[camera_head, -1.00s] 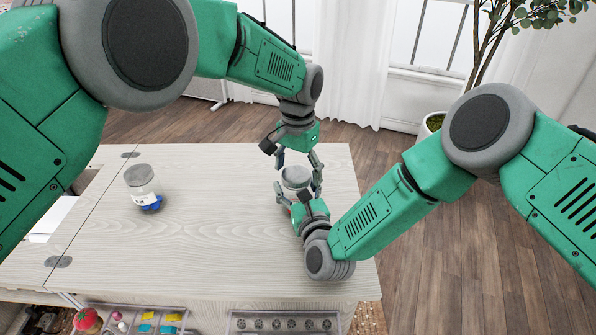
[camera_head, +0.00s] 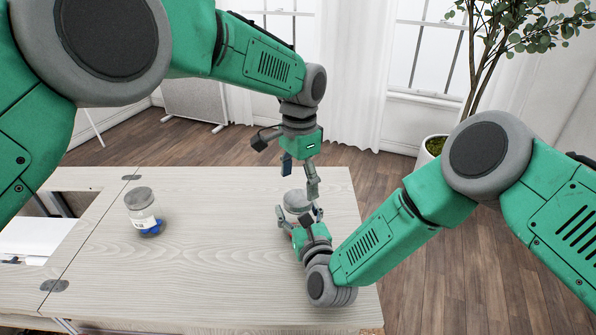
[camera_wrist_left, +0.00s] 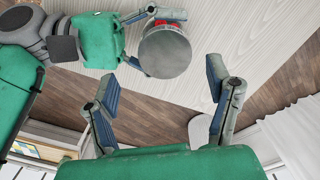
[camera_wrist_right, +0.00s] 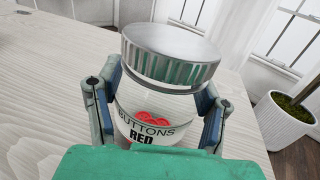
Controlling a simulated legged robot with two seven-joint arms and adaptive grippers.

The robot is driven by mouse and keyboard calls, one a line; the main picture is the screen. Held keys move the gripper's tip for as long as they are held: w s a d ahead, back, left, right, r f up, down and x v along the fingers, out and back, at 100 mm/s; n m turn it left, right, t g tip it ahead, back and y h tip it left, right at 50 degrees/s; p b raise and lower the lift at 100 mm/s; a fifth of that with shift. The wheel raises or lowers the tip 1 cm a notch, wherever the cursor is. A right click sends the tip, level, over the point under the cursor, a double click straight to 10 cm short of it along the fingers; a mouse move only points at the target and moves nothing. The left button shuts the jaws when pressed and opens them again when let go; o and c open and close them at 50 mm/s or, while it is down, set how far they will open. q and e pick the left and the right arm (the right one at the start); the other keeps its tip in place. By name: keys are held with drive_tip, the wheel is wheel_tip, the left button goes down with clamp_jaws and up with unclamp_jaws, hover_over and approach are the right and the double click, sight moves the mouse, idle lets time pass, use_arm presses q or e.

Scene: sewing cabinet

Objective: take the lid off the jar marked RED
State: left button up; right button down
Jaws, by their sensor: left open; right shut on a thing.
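The jar marked RED (camera_wrist_right: 152,135) is clear, with red buttons inside and a grey metal lid (camera_wrist_right: 170,55) on top. It stands upright near the right of the tabletop in the head view (camera_head: 297,204). My right gripper (camera_head: 299,215) is shut around the jar's body, one finger on each side, below the lid. My left gripper (camera_head: 300,178) is open and empty, pointing down above the jar. In the left wrist view the round lid (camera_wrist_left: 165,52) lies beyond the open fingers (camera_wrist_left: 162,85), apart from them.
A second jar (camera_head: 142,208) with a grey lid and blue contents stands on the left of the pale wooden tabletop (camera_head: 200,255). The table between the jars is clear. A potted plant (camera_head: 434,146) stands on the floor behind, at the right.

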sight(298, 197)
use_arm(q)
drive_tip(key=m, duration=0.2)
drive_tip(key=r+m, duration=0.1)
drive_tip(key=m, duration=0.4)
drive_tip(key=r+m, duration=0.1)
drive_tip(key=m, duration=0.1)
drive_tip(key=r+m, duration=0.1)
drive_tip(key=shift+w+a+m, duration=0.1)
drive_tip(key=shift+w+m, duration=0.15)
drive_tip(key=shift+m, duration=0.15)
drive_tip(key=shift+f, duration=4)
drive_tip(key=c, duration=1.2)
drive_tip(key=shift+c, duration=0.2)
